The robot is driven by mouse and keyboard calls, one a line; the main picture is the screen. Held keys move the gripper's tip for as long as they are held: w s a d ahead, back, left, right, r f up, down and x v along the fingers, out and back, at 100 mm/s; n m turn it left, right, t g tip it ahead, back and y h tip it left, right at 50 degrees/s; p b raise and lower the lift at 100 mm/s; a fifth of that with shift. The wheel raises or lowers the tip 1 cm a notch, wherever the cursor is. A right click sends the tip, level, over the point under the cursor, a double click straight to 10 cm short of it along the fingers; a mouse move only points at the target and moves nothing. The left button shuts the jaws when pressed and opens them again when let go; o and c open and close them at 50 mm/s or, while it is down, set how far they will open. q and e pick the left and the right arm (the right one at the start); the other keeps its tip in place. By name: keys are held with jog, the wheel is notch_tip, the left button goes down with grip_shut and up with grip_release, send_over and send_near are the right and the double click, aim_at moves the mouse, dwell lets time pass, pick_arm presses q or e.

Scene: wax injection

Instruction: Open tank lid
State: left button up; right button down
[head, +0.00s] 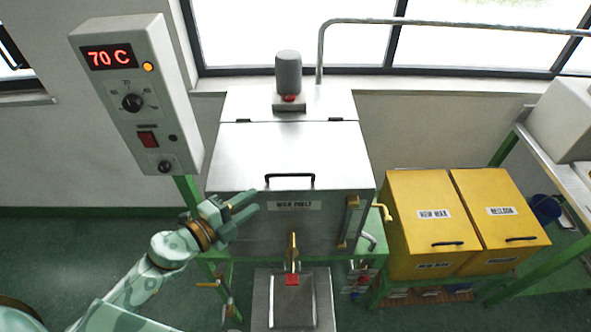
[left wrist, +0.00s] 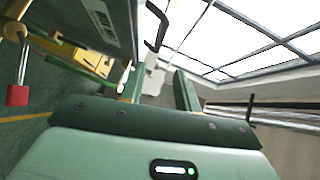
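The wax melt tank (head: 245,228) is a steel box with a flat lid (head: 290,150), which lies shut. A black bar handle (head: 290,177) stands at the lid's front edge, above the label. My left gripper (head: 257,198) is in front of the tank's left part, a little left of and below the handle. Its two fingers are apart with nothing between them. In the left wrist view the fingers (left wrist: 158,72) also show a gap, and the black handle (left wrist: 155,25) is beyond the fingertips, apart from them. My right gripper is not in view.
A control box (head: 140,95) reading 70 C stands at left. A grey cylinder (head: 288,72) sits behind the lid, near a metal rail (head: 450,22). A brass tap with a red padlock (head: 292,280) is on the tank's front. Yellow bins (head: 430,205) stand at right.

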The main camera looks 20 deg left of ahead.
aim_at(289, 176)
pick_arm(q)
jog(key=x, duration=1.4)
jog(key=shift+w+f+b, duration=0.1)
jog(key=shift+w+b, duration=0.2)
jog(key=shift+w, duration=0.1)
jog(key=shift+s, duration=0.1)
grip_shut()
